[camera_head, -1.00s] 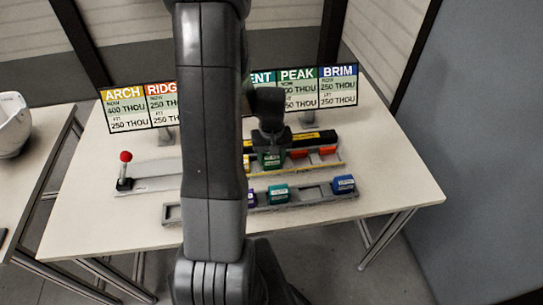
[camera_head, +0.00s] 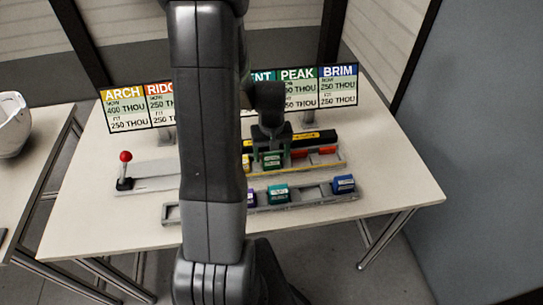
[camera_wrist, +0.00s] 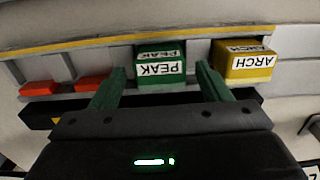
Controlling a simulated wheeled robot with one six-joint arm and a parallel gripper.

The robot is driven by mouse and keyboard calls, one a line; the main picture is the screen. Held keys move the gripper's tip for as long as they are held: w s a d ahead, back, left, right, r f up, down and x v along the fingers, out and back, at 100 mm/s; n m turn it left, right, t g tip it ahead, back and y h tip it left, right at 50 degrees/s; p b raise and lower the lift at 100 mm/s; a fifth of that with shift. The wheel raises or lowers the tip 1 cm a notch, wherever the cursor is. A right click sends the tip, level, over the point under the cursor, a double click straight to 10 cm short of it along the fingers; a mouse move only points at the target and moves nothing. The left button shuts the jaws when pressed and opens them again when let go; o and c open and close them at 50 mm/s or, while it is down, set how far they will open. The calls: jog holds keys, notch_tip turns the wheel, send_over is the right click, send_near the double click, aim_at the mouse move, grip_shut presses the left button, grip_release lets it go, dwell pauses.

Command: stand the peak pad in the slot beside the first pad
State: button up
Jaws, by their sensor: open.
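A green pad labelled PEAK (camera_wrist: 160,66) stands upright in the yellow-edged rack (camera_head: 335,163). My gripper (camera_wrist: 161,72) is open, with one finger on each side of this pad; small gaps show between the fingers and the pad in the wrist view. In the head view my gripper (camera_head: 271,150) is over the rack, partly behind my arm. A yellow ARCH pad (camera_wrist: 243,62) stands in the rack beside the peak pad. A teal-green pad (camera_head: 278,194) sits in the grey front tray (camera_head: 310,196); its label is too small to read.
Red pieces (camera_wrist: 93,83) lie low in the rack on the peak pad's other side. The tray also holds a blue pad (camera_head: 343,184) and a purple pad (camera_head: 251,198). A red-knobbed lever (camera_head: 125,168) stands at left. Signs (camera_head: 298,88) stand behind.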

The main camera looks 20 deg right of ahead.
aim_at(272, 156)
notch_tip(272, 156, up, 10)
jog(key=shift+r, duration=0.2)
jog(key=shift+c, duration=0.4)
dwell(1.1)
